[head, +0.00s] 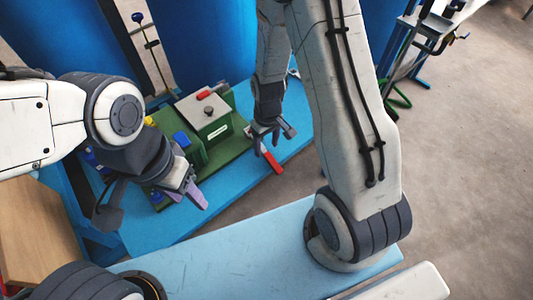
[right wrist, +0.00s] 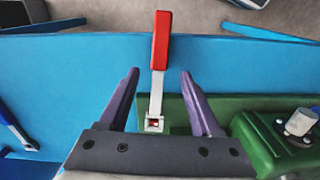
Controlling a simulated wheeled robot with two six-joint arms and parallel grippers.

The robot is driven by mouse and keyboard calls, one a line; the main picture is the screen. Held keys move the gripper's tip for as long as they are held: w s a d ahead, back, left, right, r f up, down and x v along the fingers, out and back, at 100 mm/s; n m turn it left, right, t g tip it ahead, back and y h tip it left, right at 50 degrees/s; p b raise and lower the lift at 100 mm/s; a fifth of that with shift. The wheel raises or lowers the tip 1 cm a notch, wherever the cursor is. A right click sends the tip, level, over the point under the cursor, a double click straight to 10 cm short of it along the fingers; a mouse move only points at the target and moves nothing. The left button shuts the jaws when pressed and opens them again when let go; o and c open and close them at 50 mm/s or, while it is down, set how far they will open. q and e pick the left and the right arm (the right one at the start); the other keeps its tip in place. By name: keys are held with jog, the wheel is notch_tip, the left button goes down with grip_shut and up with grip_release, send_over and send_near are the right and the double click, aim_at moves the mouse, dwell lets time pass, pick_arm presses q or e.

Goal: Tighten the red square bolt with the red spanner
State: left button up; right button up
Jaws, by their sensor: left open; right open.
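The red spanner (right wrist: 160,45) has a red handle and a silver shaft ending in a square head. In the right wrist view the head sits around the red square bolt (right wrist: 153,123), whose red top shows in the opening. In the head view the spanner's red handle (head: 272,162) points toward the front edge of the blue bench. My right gripper (right wrist: 160,72) is open, with its purple fingers on either side of the shaft and apart from it. It also shows in the head view (head: 273,140), hiding the bolt. My left gripper (head: 187,193) is open and empty over the bench.
A green box (head: 207,122) with a metal top and a red piece (head: 204,94) stands behind, on a green base (head: 225,155). In the right wrist view a blue-handled spanner (right wrist: 16,126) lies at the left. The blue bench (right wrist: 235,65) is clear beside the red handle.

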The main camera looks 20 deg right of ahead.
aim_at(263, 150)
jog(key=shift+f, duration=1.45)
grip_shut()
jog(key=shift+r, duration=0.1)
